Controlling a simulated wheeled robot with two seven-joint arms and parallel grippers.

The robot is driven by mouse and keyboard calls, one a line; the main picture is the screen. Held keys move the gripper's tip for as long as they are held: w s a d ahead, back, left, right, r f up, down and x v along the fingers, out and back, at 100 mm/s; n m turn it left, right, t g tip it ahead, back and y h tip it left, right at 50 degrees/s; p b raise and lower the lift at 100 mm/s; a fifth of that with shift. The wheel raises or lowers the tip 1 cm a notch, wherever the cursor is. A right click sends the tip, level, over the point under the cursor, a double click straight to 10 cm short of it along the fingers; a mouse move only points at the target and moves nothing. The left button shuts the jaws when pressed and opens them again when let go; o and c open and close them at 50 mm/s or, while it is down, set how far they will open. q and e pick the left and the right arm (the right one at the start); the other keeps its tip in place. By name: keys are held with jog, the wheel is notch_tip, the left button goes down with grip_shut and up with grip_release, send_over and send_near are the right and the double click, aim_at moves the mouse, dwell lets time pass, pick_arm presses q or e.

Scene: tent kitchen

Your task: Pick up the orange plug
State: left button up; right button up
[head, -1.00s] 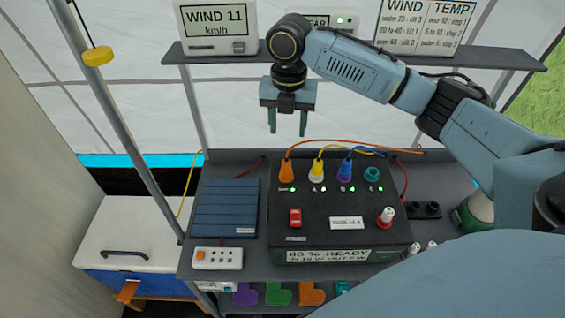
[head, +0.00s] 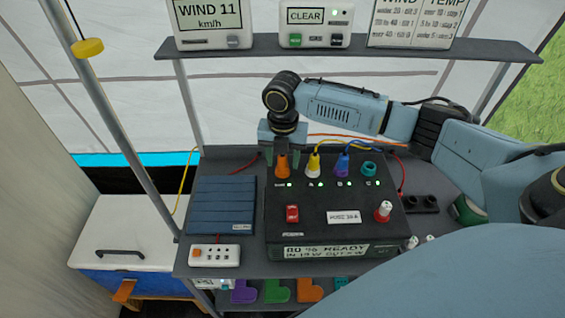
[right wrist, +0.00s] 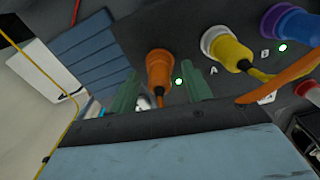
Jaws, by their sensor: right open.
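The orange plug (head: 282,167) stands in the leftmost socket at the back of the black power box (head: 330,228). It also shows in the right wrist view (right wrist: 159,68), with an orange cable (right wrist: 280,80) near it. My right gripper (head: 283,163) is open, its green fingers pointing down around the plug. In the right wrist view the plug lies between the two fingertips (right wrist: 158,90), with a gap visible on each side. My left gripper is not in view.
A yellow plug (head: 313,165), a blue-purple plug (head: 343,165) and a teal socket piece (head: 369,169) stand in a row to the right. A blue panel (head: 222,205) lies left of the box. A shelf (head: 340,50) with displays runs above.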

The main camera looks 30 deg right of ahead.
jog(key=shift+c, duration=0.3)
jog(key=c, duration=1)
jog(key=shift+r, duration=0.15)
